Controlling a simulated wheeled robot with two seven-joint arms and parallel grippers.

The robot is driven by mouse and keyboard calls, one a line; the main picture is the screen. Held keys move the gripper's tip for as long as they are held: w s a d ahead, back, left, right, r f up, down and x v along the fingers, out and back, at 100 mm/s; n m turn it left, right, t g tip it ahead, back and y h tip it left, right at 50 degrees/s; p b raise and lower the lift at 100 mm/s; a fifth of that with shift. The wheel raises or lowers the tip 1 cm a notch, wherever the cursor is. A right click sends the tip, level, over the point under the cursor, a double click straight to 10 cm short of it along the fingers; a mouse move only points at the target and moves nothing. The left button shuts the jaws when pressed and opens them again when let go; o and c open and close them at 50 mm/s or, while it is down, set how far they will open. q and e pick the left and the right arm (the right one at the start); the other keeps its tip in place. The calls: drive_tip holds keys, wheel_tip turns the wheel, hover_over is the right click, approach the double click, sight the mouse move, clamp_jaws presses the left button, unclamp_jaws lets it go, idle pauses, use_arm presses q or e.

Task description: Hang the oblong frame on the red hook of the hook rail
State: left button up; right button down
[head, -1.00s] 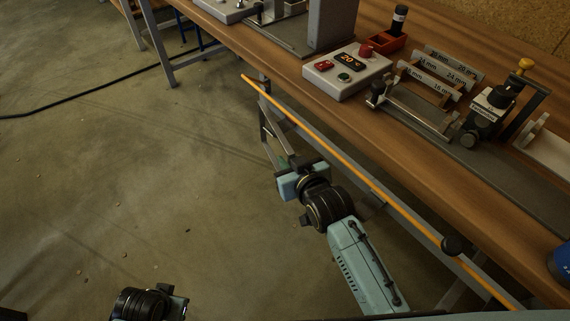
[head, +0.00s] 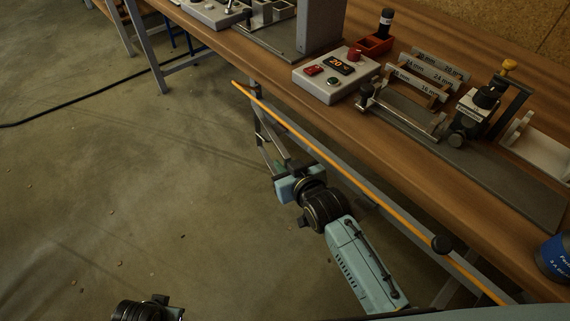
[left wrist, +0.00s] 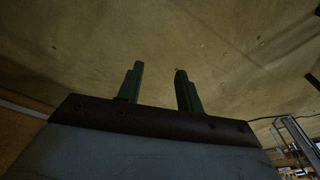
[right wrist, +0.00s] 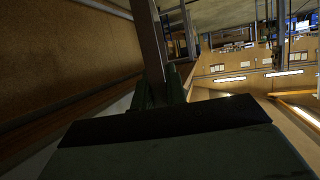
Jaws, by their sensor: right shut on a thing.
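My right gripper (head: 282,174) is beside the bench's front edge, low over the floor. In the right wrist view its fingers (right wrist: 160,92) are shut on a flat grey-brown bar (right wrist: 150,45), which looks like one side of the oblong frame. In the head view thin grey bars near this gripper overlap the bench legs, so the frame's full outline cannot be told. My left gripper is mostly cut off at the bottom of the head view. In the left wrist view its fingers (left wrist: 160,88) are apart and empty above the floor. I see no hook rail or red hook.
Open floor lies left.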

drive_tip(key=c, duration=1.4)
unclamp_jaws()
drive_tip(key=shift+o, duration=0.3)
